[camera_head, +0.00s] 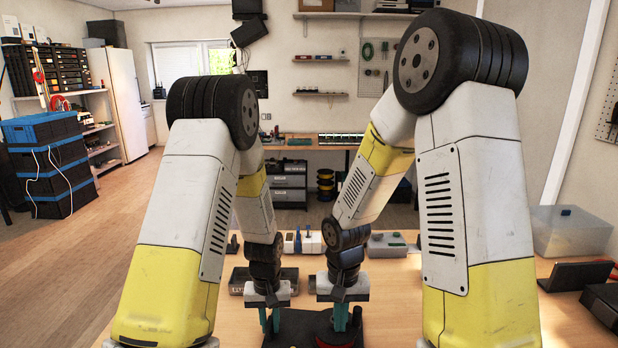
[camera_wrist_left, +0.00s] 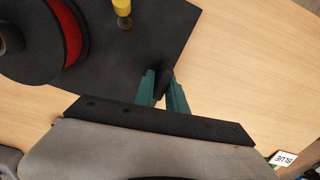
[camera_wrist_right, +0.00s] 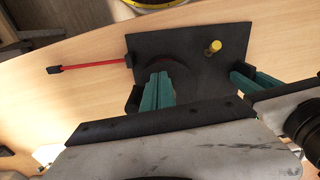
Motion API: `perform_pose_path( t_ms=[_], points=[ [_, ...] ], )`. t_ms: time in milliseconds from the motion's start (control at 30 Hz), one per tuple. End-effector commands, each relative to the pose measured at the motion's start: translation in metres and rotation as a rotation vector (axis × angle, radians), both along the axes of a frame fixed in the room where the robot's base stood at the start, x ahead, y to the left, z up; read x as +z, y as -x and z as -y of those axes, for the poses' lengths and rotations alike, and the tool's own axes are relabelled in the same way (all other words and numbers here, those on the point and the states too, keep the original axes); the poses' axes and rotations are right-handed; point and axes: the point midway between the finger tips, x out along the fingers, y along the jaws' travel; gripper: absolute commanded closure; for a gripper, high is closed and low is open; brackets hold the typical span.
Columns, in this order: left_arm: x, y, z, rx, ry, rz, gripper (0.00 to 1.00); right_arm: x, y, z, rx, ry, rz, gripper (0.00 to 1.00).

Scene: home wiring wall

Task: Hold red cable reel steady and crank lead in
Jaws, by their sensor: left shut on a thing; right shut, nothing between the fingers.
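The cable reel (camera_wrist_left: 72,28) shows at the upper left of the left wrist view, with red cable between dark flanges on a black base plate (camera_wrist_left: 165,30). A yellow knob (camera_wrist_left: 122,8) stands beside it; it also shows in the right wrist view (camera_wrist_right: 213,46). A red lead (camera_wrist_right: 95,66) with a black end sticks out left of the plate. My left gripper (camera_wrist_left: 163,88) is shut on a black grip (camera_wrist_left: 163,75) at the plate's edge. My right gripper (camera_wrist_right: 158,88) is shut and empty over the reel side, hiding part of it. In the head view the arms hide much of this.
A dark tray (camera_head: 262,280) lies behind the left gripper on the wooden table. A clear bin (camera_head: 570,232) and a dark open case (camera_head: 577,276) are at the right. Table left of the plate looks clear.

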Motion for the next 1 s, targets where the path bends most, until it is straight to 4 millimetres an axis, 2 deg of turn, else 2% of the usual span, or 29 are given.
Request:
perform_pose_path(
  t_ms=[333,467,800,867,1000],
  points=[
    [0.000,0.000,0.000,0.001,0.000,0.000,1.00,0.000,0.005,-0.006,0.000,0.000,0.000,1.00],
    [0.000,0.000,0.000,0.001,0.000,0.000,1.00,0.000,0.005,-0.006,0.000,0.000,0.000,0.75],
    [0.000,0.000,0.000,0.001,0.000,0.000,1.00,0.002,0.004,-0.006,0.000,-0.001,0.001,0.75],
    [0.000,0.000,0.000,0.001,0.000,0.000,1.00,0.006,0.004,-0.006,-0.001,-0.001,0.003,0.75],
    [0.000,0.000,0.000,0.001,0.000,0.000,1.00,0.028,0.003,-0.007,-0.001,-0.003,0.007,0.75]
  ],
)
